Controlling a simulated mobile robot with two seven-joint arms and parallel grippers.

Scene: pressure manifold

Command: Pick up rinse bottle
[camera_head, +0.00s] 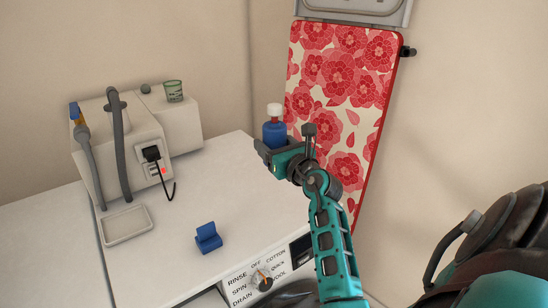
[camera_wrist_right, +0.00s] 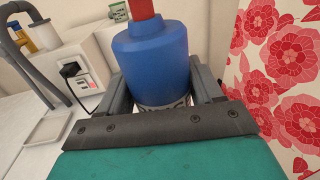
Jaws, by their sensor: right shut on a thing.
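The rinse bottle (camera_head: 274,131) is blue with a white and red cap. It is upright in my right gripper (camera_head: 268,149), near the right edge of the white worktop. In the right wrist view the blue bottle (camera_wrist_right: 152,58) sits between the two grey fingers, with part of a white label with dark letters showing low on it. The right gripper is shut on the bottle. The bottle's base is hidden by the gripper, so I cannot tell whether it touches the surface. My left gripper is not in view.
A white machine (camera_head: 122,145) with hoses and a plug stands at the left. A green cup (camera_head: 173,91) is on a white box. A shallow tray (camera_head: 126,224) and a blue block-like holder (camera_head: 208,238) lie on the worktop. A red floral ironing board (camera_head: 337,85) stands close behind the gripper.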

